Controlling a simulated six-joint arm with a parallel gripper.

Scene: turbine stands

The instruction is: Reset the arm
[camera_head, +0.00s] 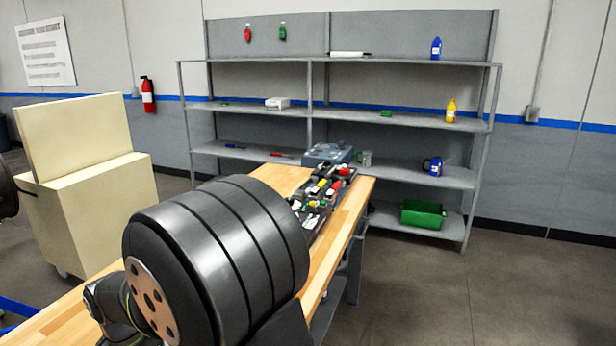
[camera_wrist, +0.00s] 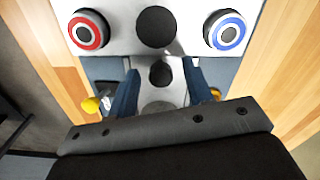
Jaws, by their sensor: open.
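My gripper (camera_wrist: 160,72) shows in the wrist view with its two dark blue fingers apart. It points at a pale grey plate (camera_wrist: 120,42) on the wooden bench (camera_wrist: 272,70). A black round knob (camera_wrist: 160,73) and a grey disc (camera_wrist: 158,107) show between the fingers, and I see no grip on either. A red-ringed round part (camera_wrist: 88,33), a black round part (camera_wrist: 156,27) and a blue-ringed round part (camera_wrist: 228,31) sit beyond the fingertips. Yellow round parts (camera_wrist: 91,105) show beside the fingers, partly hidden. In the head view, my arm's dark link hides the gripper.
A cluster of small coloured parts (camera_head: 318,195) lies on the bench, with a grey-blue case (camera_head: 327,154) behind it. A grey shelf (camera_head: 400,122) stands at the back, with a green bin (camera_head: 423,215) low on it. A cream cabinet (camera_head: 95,200) stands left. Floor at right is clear.

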